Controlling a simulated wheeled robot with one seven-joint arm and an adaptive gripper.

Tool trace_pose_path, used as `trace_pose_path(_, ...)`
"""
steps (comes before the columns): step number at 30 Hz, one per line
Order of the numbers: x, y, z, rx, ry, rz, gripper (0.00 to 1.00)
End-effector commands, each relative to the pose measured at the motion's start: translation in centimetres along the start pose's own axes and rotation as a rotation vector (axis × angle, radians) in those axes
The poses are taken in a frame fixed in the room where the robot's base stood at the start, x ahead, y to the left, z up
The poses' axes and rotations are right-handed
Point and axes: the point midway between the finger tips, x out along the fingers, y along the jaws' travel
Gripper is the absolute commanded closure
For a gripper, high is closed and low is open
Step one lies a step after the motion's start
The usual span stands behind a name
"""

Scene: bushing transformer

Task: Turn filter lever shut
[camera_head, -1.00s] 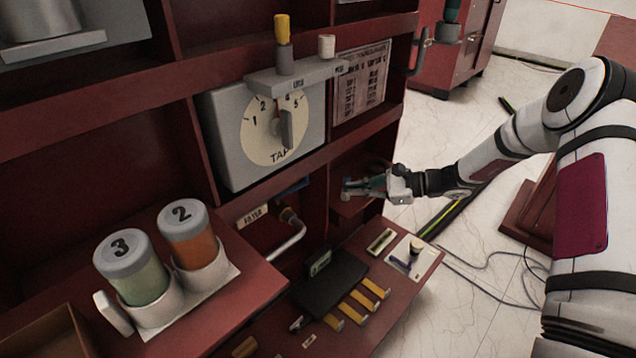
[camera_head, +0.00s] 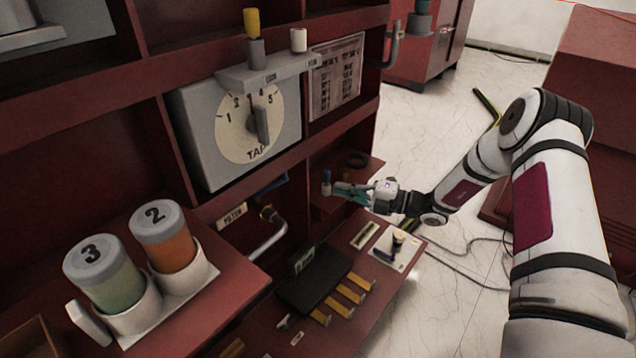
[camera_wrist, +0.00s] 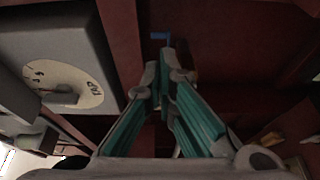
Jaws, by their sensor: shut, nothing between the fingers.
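The filter fitting is a bent silver pipe (camera_head: 268,243) with a brass-coloured valve, below the tap changer box, beside the FILTER label (camera_head: 231,216). A blue part (camera_head: 272,186), which looks like the lever, shows just above it and is partly hidden. In the wrist view a small blue angled piece (camera_wrist: 160,38) shows beyond the fingertips; it seems to be the same part. My gripper (camera_head: 340,189) is shut and empty, right of the fitting and apart from it. Its green fingers (camera_wrist: 165,75) converge in the wrist view.
A small blue-topped post (camera_head: 326,183) stands close by my fingertips on the right shelf. The TAP dial (camera_head: 250,122) is above left. Jars 2 (camera_head: 163,237) and 3 (camera_head: 105,274) stand front left. A black block (camera_head: 312,280) with yellow strips lies on the lower shelf.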

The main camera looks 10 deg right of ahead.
Motion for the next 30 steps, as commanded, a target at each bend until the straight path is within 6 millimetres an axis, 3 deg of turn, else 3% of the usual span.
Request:
trace_pose_path(18,11.1,-0.2,-0.1,-0.006,0.004,0.0,1.0)
trace_pose_path(24,12.9,-0.1,0.0,-0.006,0.002,0.0,1.0)
trace_pose_path(30,13.4,0.0,0.0,-0.005,0.001,-0.001,1.0)
